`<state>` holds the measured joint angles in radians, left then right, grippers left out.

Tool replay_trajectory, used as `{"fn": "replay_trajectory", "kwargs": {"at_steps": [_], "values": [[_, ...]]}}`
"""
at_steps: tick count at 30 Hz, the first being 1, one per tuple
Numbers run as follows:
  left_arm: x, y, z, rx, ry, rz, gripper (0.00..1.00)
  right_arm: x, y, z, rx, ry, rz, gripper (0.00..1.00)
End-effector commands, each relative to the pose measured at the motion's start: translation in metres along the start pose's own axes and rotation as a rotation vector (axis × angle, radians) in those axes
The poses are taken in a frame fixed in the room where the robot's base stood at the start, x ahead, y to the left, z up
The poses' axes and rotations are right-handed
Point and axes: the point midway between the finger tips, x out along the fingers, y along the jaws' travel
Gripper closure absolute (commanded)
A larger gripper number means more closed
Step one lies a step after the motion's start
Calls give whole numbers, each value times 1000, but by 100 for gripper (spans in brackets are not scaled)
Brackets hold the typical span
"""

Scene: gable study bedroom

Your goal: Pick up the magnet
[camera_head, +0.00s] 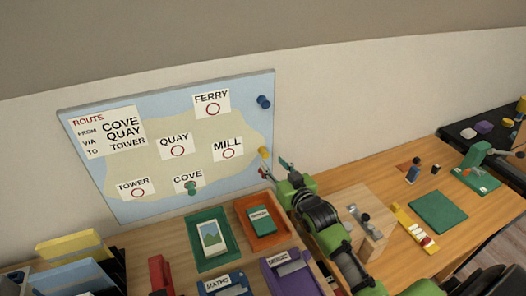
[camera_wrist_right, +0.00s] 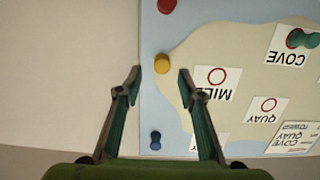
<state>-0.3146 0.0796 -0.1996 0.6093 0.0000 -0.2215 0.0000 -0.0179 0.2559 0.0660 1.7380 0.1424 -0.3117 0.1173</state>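A map board (camera_head: 100,190) on the wall carries several round magnets. A yellow magnet (camera_head: 263,152) is at its right edge, a blue magnet (camera_head: 263,101) higher up, and a green magnet (camera_head: 191,187) by the COVE label. My right gripper (camera_head: 274,171) is open and empty close to the board's right edge. In the right wrist view the yellow magnet (camera_wrist_right: 162,64) appears between the open fingertips (camera_wrist_right: 160,77), apart from both. The blue magnet (camera_wrist_right: 155,140) and a red magnet (camera_wrist_right: 166,5) also show there. My left gripper is out of view.
Below the board the desk (camera_head: 180,255) holds a green tray (camera_head: 211,262) with a picture card, an orange tray (camera_head: 243,213) with a green book, and upright folders (camera_head: 70,248). A green mat (camera_head: 438,212) lies farther right. The wall right of the board is bare.

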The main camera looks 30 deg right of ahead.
Motion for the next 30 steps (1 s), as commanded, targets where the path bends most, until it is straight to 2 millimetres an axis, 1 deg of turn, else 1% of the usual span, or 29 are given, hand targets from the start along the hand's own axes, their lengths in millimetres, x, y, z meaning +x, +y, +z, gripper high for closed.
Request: {"fn": "replay_trajectory", "kwargs": {"at_steps": [6,8,13,18,22,28,29,30], "values": [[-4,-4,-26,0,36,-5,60,11,0,-1,0,0,0,64],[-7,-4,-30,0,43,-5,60,16,-1,-2,1,-2,0,64],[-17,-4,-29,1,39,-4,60,38,-4,-2,1,-1,0,64],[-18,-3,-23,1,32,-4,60,54,-4,0,1,-1,0,64],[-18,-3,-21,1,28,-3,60,58,-4,0,0,0,0,64],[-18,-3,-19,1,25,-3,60,58,-4,1,0,-1,0,64],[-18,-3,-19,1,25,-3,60,58,-4,1,0,-1,0,72],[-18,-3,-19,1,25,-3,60,58,-4,1,0,-1,0,82]]}}
